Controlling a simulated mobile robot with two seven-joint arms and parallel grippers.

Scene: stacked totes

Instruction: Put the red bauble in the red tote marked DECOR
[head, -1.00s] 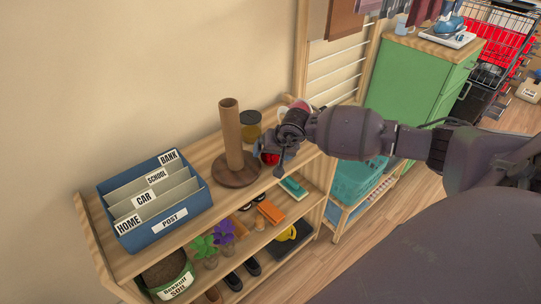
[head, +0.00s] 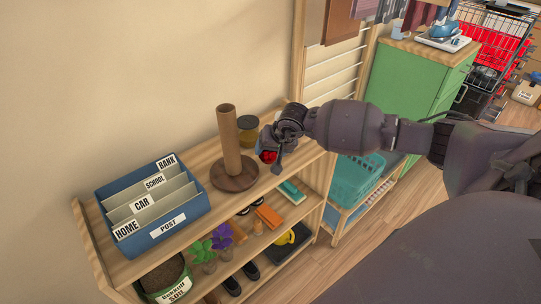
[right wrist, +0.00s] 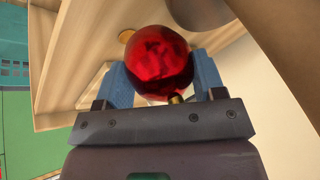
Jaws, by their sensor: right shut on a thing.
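The red bauble (right wrist: 158,60) is a shiny dark red ball between the two blue fingers of my right gripper (right wrist: 161,80), which is shut on it. In the head view the bauble (head: 268,156) shows as a small red patch under my right gripper (head: 270,149), over the right part of the shelf top. The wrist view shows its small gold cap by the palm. I make out no red tote marked DECOR in either view. My left gripper is not in view.
The wooden shelf (head: 140,262) carries a blue POST letter rack (head: 165,230), a brown post on a round base (head: 229,140) and a jar (head: 248,130). A teal basket (head: 355,180), green cabinet (head: 415,95) and cart with red contents (head: 490,48) stand to the right.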

